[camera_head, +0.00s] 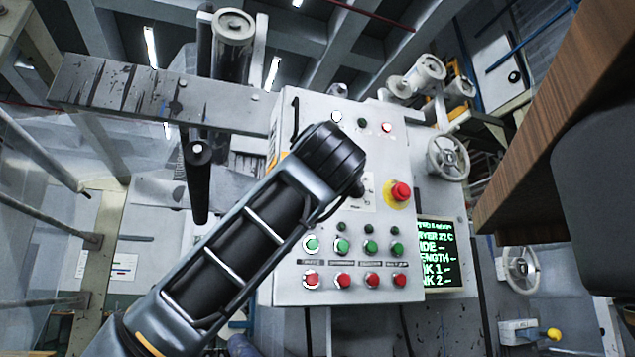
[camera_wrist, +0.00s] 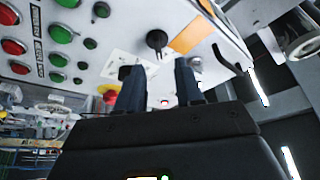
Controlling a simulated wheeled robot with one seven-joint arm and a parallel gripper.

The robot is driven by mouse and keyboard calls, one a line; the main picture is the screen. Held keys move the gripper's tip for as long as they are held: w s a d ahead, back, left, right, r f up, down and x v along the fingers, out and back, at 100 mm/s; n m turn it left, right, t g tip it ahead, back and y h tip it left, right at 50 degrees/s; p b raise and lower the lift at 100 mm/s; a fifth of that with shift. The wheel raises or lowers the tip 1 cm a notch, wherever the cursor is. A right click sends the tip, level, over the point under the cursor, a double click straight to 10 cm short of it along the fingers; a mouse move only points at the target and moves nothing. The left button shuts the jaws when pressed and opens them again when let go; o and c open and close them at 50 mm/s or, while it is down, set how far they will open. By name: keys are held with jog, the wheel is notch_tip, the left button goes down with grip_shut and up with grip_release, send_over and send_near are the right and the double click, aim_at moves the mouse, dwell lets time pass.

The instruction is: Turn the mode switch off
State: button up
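A black rotary knob (camera_wrist: 156,40) sits on the grey control panel (camera_wrist: 100,20) in the wrist view, beside an orange sticker; I take it to be the mode switch, but no label on it is readable. My gripper (camera_wrist: 158,75) is open, with its two dark fingers spread apart and nothing seen between them. The knob appears ahead of the gap between the fingertips, apart from them.
A red emergency button (camera_head: 401,191) on a yellow disc is close to the right of my gripper. Rows of green buttons (camera_head: 343,246) and red buttons (camera_head: 343,281) are below. A green-text screen (camera_head: 437,255) is at the panel's right. A brown wooden piece (camera_head: 560,110) hangs at upper right.

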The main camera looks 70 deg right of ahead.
jog(key=p+x, duration=0.1)
jog(key=x, duration=0.7)
jog(key=shift+s+p, duration=0.35)
jog(key=shift+s, duration=0.05)
jog(key=shift+d+r, duration=0.1)
jog(key=shift+r, duration=0.05)
grip_shut()
